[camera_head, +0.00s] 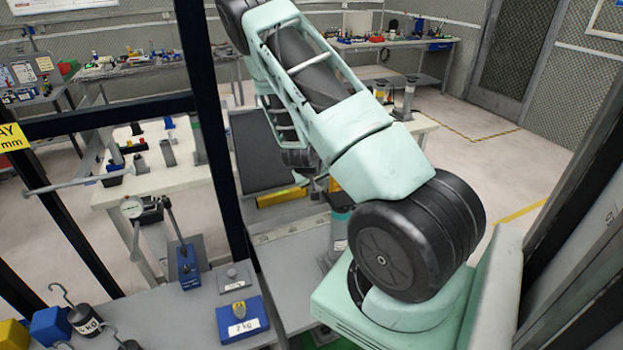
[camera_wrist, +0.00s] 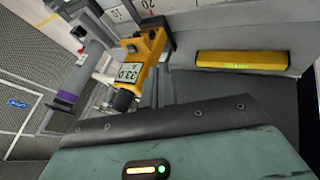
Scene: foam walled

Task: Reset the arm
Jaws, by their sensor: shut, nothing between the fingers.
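My arm (camera_head: 375,160) shows large in the head view, pale green with black joints. It rises from its shoulder at the lower right to a bend near the top, then folds back down. Its lower end is mostly hidden behind the upper link, and I cannot make out my gripper's fingers there. The wrist view shows no fingers either. A pale green panel of mine with a lit orange and green indicator fills the bottom of that view.
A yellow bar (camera_head: 283,197) lies on the bench beyond my arm; it also shows in the wrist view (camera_wrist: 240,63). A yellow gauge with a display (camera_wrist: 132,72) stands nearby there. A dark frame post (camera_head: 208,120) stands left. A blue block (camera_head: 242,322) sits on the front bench.

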